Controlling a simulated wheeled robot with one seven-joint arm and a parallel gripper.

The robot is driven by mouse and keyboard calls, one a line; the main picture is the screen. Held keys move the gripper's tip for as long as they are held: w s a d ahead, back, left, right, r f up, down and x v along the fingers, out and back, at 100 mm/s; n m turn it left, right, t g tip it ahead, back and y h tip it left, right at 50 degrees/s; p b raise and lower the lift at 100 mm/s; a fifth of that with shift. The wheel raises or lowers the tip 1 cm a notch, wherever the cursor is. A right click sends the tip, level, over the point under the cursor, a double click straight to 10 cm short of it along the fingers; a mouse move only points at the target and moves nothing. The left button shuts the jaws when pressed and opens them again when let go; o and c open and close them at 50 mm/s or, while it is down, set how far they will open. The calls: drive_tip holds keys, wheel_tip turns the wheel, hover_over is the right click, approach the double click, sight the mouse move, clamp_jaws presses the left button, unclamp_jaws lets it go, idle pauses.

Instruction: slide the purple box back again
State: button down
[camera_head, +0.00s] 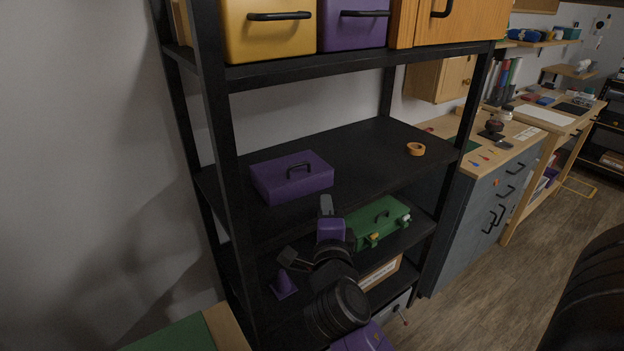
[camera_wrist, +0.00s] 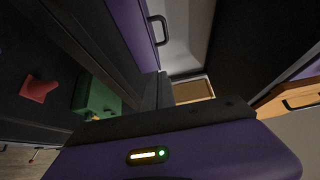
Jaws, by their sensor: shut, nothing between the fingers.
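A purple toolbox (camera_head: 278,182) with a dark handle lies on the middle shelf (camera_head: 360,150) of the black rack, toward its left front. In the wrist view a purple box with a dark handle (camera_wrist: 130,22) shows at the top, probably the same toolbox. Another purple box (camera_head: 353,30) with a black handle stands on the top shelf. My gripper (camera_head: 326,204) is shut and empty, in front of the middle shelf's front edge, to the right of and a little below the toolbox. It does not touch the toolbox.
A roll of orange tape (camera_head: 416,149) lies at the right of the middle shelf. A green toolbox (camera_head: 380,222) and a purple cone (camera_head: 284,284) are on the lower shelves. A yellow box (camera_head: 268,32) and a wooden box (camera_head: 455,25) stand above. The middle shelf behind the toolbox is clear.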

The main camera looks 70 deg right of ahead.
sight(284, 170)
drive_tip(key=x, duration=0.1)
drive_tip(key=p+x, duration=0.1)
drive_tip(key=x, duration=0.1)
drive_tip(key=p+x, duration=0.1)
drive_tip(key=x, duration=0.1)
drive_tip(key=shift+d+r, duration=0.2)
drive_tip(key=shift+r, duration=0.05)
drive_tip(key=w, duration=0.1)
drive_tip(key=w+d+p, duration=0.1)
drive_tip(key=w, duration=0.1)
drive_tip(key=shift+w+d+f, duration=0.2)
drive_tip(key=shift+w+d, duration=0.1)
drive_tip(key=shift+w, duration=0.25)
drive_tip(key=shift+d+f, duration=0.1)
drive_tip(key=shift+w+f+b, duration=0.1)
drive_tip(key=shift+w+b, duration=0.2)
drive_tip(key=shift+b, duration=0.05)
drive_tip(key=w+d+b, duration=0.1)
drive_tip(key=w+b, duration=0.1)
drive_tip(key=b, duration=0.1)
drive_tip(key=w+d+b, duration=0.1)
drive_tip(key=w+b, duration=0.4)
drive_tip(key=b, duration=0.1)
drive_tip(key=shift+w+d+f, duration=0.15)
drive_tip(key=shift+w+d, duration=0.1)
drive_tip(key=shift+d, duration=0.15)
drive_tip(key=shift+w+d+r+b, duration=0.2)
drive_tip(key=shift+w+b, duration=0.55)
drive_tip(key=shift+b, duration=0.05)
drive_tip(key=shift+r, duration=0.1)
